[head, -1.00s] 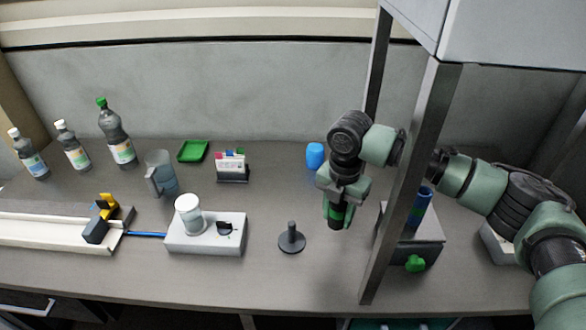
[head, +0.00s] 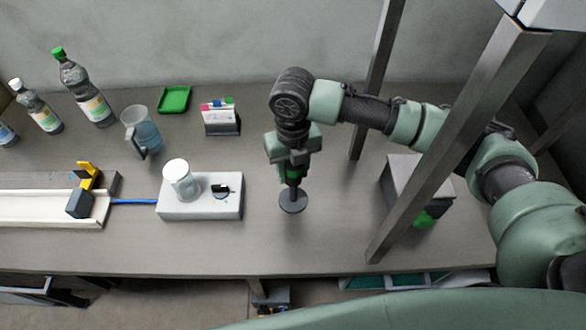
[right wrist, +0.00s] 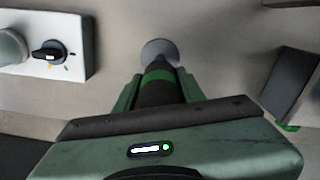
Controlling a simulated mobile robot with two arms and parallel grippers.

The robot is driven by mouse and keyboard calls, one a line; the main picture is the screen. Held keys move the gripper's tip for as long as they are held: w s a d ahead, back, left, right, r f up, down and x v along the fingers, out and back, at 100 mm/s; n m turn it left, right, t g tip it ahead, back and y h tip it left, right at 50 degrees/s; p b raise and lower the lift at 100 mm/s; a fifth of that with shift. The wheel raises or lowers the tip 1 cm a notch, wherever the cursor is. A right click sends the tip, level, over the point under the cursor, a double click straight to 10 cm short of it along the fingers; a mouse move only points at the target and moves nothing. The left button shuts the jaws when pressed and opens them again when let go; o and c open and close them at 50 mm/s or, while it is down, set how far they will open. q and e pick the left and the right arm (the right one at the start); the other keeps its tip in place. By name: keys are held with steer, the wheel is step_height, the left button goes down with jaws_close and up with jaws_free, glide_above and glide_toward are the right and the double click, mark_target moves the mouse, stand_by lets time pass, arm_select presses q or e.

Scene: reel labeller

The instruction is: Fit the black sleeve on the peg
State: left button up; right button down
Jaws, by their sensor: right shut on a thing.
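The peg's round dark base (head: 292,203) stands on the bench, right of the white box; it also shows in the right wrist view (right wrist: 160,48). My right gripper (head: 292,170) is directly above it, pointing down. It is shut on the black sleeve (right wrist: 157,92), which has a green band and sits between the two green fingers. The sleeve's lower end is in line with the base in both views. The peg's post is hidden by sleeve and gripper, so I cannot tell whether the sleeve is around it or just above it. My left gripper is not in view.
A grey post (head: 455,140) and a grey box (head: 410,175) stand to the right. The bench in front of the peg is clear.

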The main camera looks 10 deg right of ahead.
mark_target(293, 190)
steer(key=shift+f, duration=0.4)
steer(key=shift+s+b, duration=0.15)
steer(key=shift+b, duration=0.15)
steer(key=shift+f, duration=0.15)
steer(key=shift+f+b, duration=1.65)
steer(key=shift+f, duration=2.15)
steer(key=c, duration=0.8)
jaws_free()
steer(key=shift+r+b, duration=0.65)
steer(key=shift+r, duration=3.3)
